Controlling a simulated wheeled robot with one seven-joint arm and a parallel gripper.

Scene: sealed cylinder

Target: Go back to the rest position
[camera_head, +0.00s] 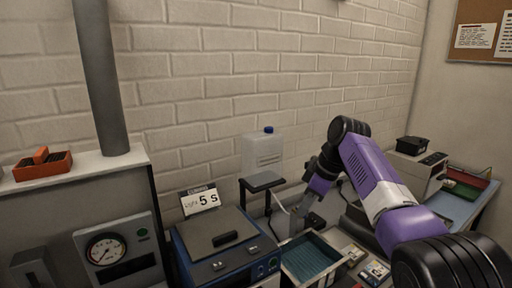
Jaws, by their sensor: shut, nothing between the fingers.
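My purple and black arm reaches in from the lower right. It bends at a black elbow joint, and its far end points down toward the bench. My gripper (304,222) is small and grey at that end, beside the small dark stand and above the back of the open tray (342,259). It looks shut, and I see nothing held in it. The fingertips are small and hard to make out.
A blue machine (225,247) with a grey lid stands left of the tray, a "5 s" sign (201,199) behind it. A white canister (263,152) stands behind. A gauge panel (118,252) and orange holder (43,165) are left. A printer-like box (415,172) is right.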

